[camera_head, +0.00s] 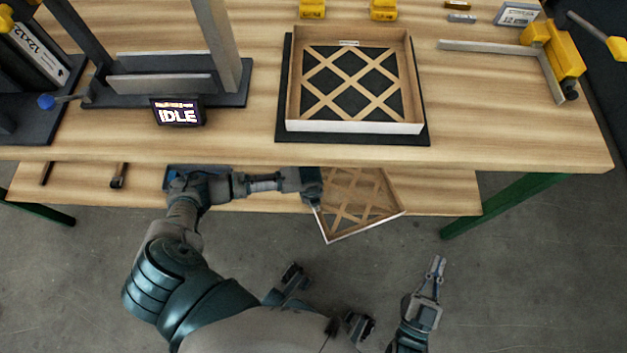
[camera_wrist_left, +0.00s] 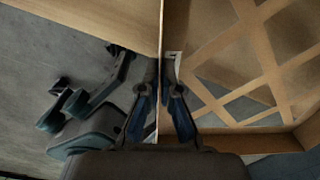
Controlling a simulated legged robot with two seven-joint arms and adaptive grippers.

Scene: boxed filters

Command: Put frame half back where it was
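A frame half with a wooden lattice (camera_head: 355,200) is tilted below the front edge of the tabletop, over the lower shelf and partly past its edge. The tabletop hides its far part. My left gripper (camera_head: 317,188) is at its left side. In the left wrist view my left gripper's fingers (camera_wrist_left: 160,92) are on either side of the frame half's thin wall (camera_wrist_left: 176,30), closed on it. Another frame half (camera_head: 350,80) lies on a dark mat on the tabletop, lattice showing. My right gripper (camera_head: 438,262) is empty above the floor, its fingertips close together.
A dark fixture with uprights (camera_head: 165,85) and a display reading IDLE (camera_head: 178,112) stand at the left. Yellow clamps (camera_head: 552,55) and a metal square lie at the right. The lower shelf (camera_head: 440,192) is bare to the right.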

